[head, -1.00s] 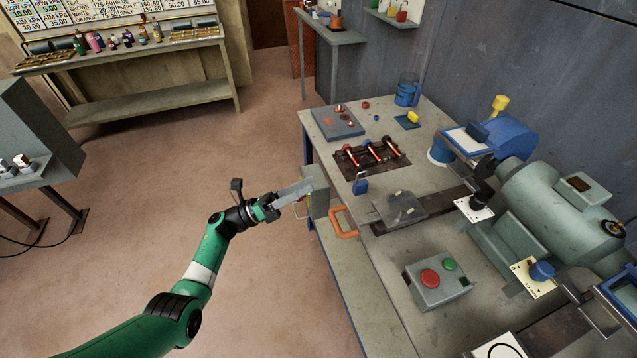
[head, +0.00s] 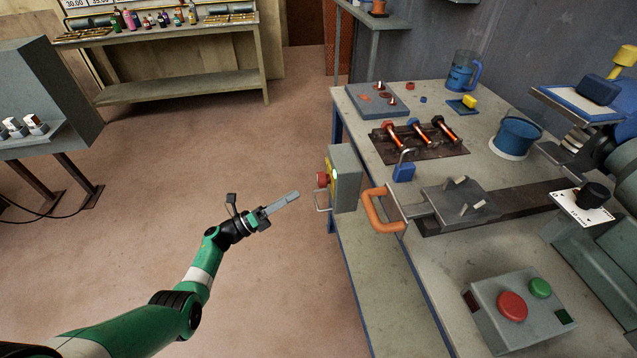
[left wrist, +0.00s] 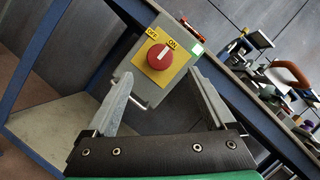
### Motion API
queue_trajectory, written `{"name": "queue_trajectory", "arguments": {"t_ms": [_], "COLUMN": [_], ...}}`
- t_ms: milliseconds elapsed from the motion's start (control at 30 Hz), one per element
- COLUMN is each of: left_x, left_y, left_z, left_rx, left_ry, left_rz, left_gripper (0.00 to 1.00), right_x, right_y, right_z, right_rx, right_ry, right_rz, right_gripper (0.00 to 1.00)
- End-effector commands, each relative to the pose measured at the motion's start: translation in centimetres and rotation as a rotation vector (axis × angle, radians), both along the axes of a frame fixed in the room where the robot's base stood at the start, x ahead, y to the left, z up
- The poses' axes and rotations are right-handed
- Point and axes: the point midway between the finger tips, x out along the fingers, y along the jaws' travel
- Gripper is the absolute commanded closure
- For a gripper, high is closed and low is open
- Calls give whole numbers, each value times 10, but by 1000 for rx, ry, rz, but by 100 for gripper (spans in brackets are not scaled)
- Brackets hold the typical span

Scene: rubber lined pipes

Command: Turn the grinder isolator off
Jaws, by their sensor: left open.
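The grinder isolator (head: 346,178) is a grey box on the bench's left side, with a red rotary knob (head: 322,179) on a yellow plate. In the left wrist view the red knob (left wrist: 159,57) faces me, and its white mark appears to point toward ON. OFF is printed to the left of ON on the yellow plate (left wrist: 153,72). My left gripper (head: 295,196) is open and empty, left of and apart from the knob. Its fingers (left wrist: 159,78) frame the box below the knob. My right gripper is out of view.
An orange handle (head: 382,210) juts from the bench edge beside the isolator. A blue padlock (head: 403,172) and a red-and-green button box (head: 522,308) are on the bench (head: 440,262). A wire loop (head: 321,203) hangs below the knob. Floor left of the bench is clear.

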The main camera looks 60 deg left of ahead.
Motion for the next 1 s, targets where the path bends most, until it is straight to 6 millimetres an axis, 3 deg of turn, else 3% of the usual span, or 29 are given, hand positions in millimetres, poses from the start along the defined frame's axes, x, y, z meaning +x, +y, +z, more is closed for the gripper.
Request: {"name": "queue_trajectory", "arguments": {"t_ms": [200, 400, 767, 1000], "left_x": [49, 82, 92, 92], "left_y": [-5, -7, -8, -8], "left_z": [11, 21, 26, 26], "left_rx": [2, 1, -1, 0], "left_ry": [-3, -2, -1, -1], "left_rz": [-5, -3, -1, -1], "left_gripper": [12, 12, 12, 52], "right_x": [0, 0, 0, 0], "right_y": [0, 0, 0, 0], "right_z": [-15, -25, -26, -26], "right_rx": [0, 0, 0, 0], "right_ry": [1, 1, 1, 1], "right_rz": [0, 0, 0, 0], "right_gripper": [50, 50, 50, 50]}}
